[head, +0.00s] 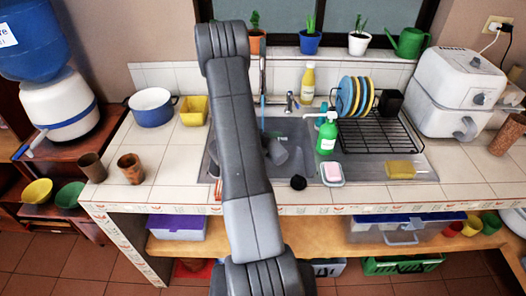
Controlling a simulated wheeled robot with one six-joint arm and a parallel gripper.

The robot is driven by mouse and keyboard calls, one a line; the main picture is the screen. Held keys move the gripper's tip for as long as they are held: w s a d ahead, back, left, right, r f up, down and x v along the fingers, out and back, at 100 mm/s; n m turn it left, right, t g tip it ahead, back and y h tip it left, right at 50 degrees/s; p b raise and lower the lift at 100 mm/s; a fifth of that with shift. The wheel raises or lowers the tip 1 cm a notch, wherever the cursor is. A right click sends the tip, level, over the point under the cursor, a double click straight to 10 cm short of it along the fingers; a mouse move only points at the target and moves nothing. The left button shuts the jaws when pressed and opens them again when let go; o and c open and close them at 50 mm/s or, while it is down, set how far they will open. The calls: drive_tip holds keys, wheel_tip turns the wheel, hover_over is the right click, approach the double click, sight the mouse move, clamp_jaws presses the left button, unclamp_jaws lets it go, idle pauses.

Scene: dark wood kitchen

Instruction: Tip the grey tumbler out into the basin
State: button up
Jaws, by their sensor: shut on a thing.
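My arm reaches over the counter from the front and hides much of the sink. My gripper (267,143) shows only in part at the right edge of the arm, above the basin. It is shut on the grey tumbler (279,153), which looks tilted over the basin. The tumbler's mouth and contents are too small to make out. The steel basin (302,147) lies under and around it, its left part hidden by my arm.
A green soap bottle (326,137), a pink soap in a dish (332,173) and a black ball-like thing (298,182) are close on the right. A dish rack (382,132) with plates stands further right. Two brown cups (131,168) stand on the left counter.

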drive_tip(key=shift+r, duration=0.1)
drive_tip(key=shift+w+a+n+g+p, duration=0.15)
drive_tip(key=shift+n+g+p, duration=0.15)
drive_tip(key=shift+p, duration=0.25)
drive_tip(key=shift+n+h, duration=0.3)
drive_tip(key=shift+d+f+m+b, duration=0.2)
drive_tip(key=shift+f+m+b, duration=0.35)
drive_tip(key=shift+b, duration=0.55)
drive_tip(key=shift+s+d+f+m+t+y+b, duration=0.15)
drive_tip(key=shift+s+m+t+y+b, duration=0.25)
drive_tip(key=shift+b, duration=0.6)
drive_tip(key=shift+s+d+m+b, duration=0.2)
drive_tip(key=shift+m+b, duration=0.05)
drive_tip(key=shift+b, duration=0.3)
drive_tip(key=shift+s+r, duration=0.1)
drive_tip(key=shift+r, duration=0.3)
